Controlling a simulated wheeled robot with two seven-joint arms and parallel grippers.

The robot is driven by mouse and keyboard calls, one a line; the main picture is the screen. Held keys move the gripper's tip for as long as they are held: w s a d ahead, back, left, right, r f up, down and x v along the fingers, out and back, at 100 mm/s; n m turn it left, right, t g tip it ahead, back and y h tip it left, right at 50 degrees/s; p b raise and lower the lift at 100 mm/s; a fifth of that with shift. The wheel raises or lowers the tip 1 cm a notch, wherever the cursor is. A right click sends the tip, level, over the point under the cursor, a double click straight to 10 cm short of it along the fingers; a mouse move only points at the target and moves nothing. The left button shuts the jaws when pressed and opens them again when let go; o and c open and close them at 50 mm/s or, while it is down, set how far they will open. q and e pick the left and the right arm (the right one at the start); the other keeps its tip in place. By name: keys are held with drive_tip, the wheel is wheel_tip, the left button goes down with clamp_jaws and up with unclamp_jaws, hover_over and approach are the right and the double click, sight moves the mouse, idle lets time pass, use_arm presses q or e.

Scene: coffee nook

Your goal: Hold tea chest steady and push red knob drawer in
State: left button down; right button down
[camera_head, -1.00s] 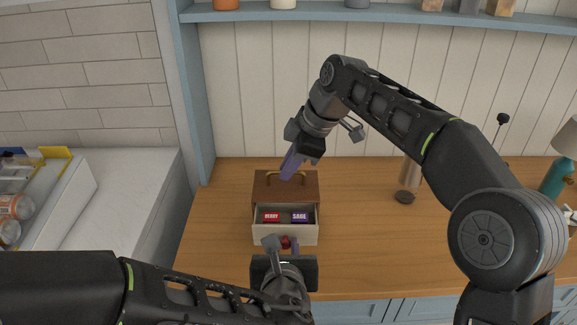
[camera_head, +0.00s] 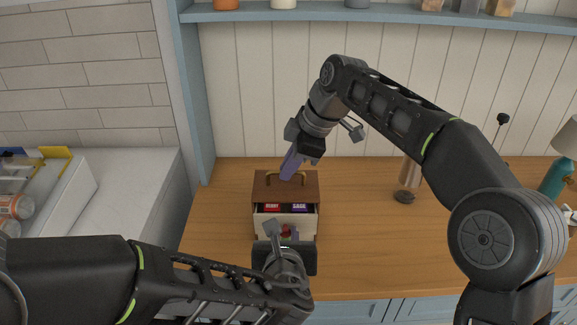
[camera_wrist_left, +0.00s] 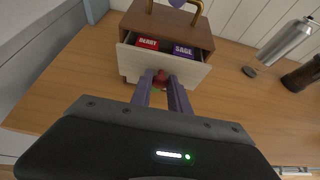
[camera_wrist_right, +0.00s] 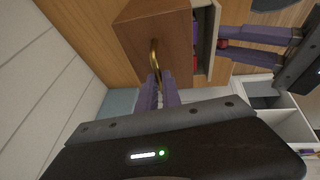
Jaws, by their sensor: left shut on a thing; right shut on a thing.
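The tea chest (camera_head: 270,190) is a brown wooden box on the counter with a brass handle on top. Its white-fronted drawer (camera_wrist_left: 190,72) is partly open toward me, with a red packet marked BERRY (camera_wrist_left: 148,43) and a purple packet marked SAGE (camera_wrist_left: 183,50) inside. My left gripper (camera_wrist_left: 163,88) is shut on the red knob (camera_wrist_left: 162,75) at the drawer front. My right gripper (camera_wrist_right: 160,88) is shut on the brass handle (camera_wrist_right: 154,58) above the chest; it also shows in the head view (camera_head: 289,174).
The wooden counter (camera_head: 220,220) is clear left of the chest. A metal cylinder (camera_wrist_left: 290,40) on the right stands near a dark round piece (camera_head: 404,197). A white bin with bottles (camera_head: 35,185) is at the left. A blue shelf (camera_head: 390,17) runs above.

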sight(286, 221)
use_arm(q)
drive_tip(key=shift+w, duration=0.1)
use_arm(e)
drive_tip(key=shift+s+f, duration=0.15)
drive_tip(key=shift+f, duration=0.2)
use_arm(q)
drive_tip(key=shift+w+r, duration=0.1)
drive_tip(key=shift+w, duration=1.7)
drive_tip(key=c, duration=1.2)
unclamp_jaws()
drive_tip(key=shift+o, duration=0.2)
drive_tip(key=shift+r, duration=0.1)
